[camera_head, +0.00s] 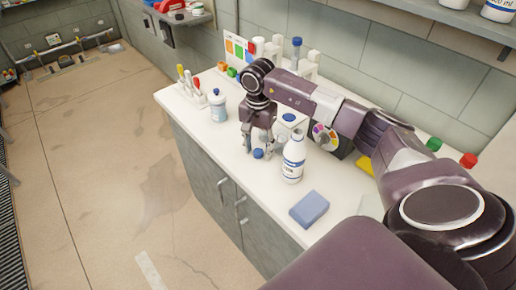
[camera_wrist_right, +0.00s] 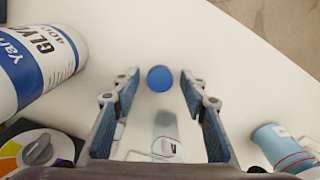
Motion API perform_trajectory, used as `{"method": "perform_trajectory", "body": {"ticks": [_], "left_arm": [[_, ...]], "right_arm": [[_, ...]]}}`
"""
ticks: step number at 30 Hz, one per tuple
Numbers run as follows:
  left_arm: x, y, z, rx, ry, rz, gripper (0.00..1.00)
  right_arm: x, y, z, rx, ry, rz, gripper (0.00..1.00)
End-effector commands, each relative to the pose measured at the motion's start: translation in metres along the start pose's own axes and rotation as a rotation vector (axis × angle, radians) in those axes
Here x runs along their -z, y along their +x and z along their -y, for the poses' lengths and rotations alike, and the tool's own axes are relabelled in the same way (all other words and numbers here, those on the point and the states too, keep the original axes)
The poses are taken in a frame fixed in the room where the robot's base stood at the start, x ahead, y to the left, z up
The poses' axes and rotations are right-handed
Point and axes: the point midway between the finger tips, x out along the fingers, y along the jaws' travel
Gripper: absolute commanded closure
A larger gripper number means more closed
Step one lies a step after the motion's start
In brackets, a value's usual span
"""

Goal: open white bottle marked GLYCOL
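A white bottle (camera_head: 293,160) with a blue label band stands upright on the white counter, and its narrow white top shows no blue cap. In the right wrist view the GLYCOL bottle (camera_wrist_right: 36,66) is at the upper left, cut by the edge, with its label partly readable. A round blue cap (camera_head: 258,154) shows low at my right gripper, left of the bottle. The cap also shows in the wrist view (camera_wrist_right: 159,78) between the fingertips, with gaps on both sides. My right gripper (camera_head: 257,150) is open and points down. My left gripper is out of view.
A clear labelled vessel (camera_wrist_right: 165,135) is close below the cap in the wrist view. A pale blue bottle (camera_head: 218,108) stands to the left. A blue sponge-like block (camera_head: 309,208) lies near the counter's front edge. A device with a coloured dial (camera_head: 325,137) is behind the bottle.

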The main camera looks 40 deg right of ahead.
Motion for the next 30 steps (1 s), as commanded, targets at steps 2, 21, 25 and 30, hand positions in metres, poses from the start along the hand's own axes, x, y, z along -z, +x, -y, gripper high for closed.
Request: {"method": "perform_trajectory", "body": {"ticks": [2, 21, 25, 30], "left_arm": [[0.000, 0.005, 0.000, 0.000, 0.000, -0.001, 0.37], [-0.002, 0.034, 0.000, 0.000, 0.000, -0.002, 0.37], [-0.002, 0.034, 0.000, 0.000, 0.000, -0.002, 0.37], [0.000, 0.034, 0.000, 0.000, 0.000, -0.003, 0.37]], "right_arm": [[0.001, -0.009, 0.001, 0.004, -0.001, -0.002, 0.60], [0.000, -0.118, 0.000, 0.001, 0.000, 0.000, 0.60], [0.000, -0.121, 0.000, 0.000, 0.000, 0.001, 0.60], [0.000, -0.121, 0.000, 0.000, 0.000, 0.001, 0.60]]}}
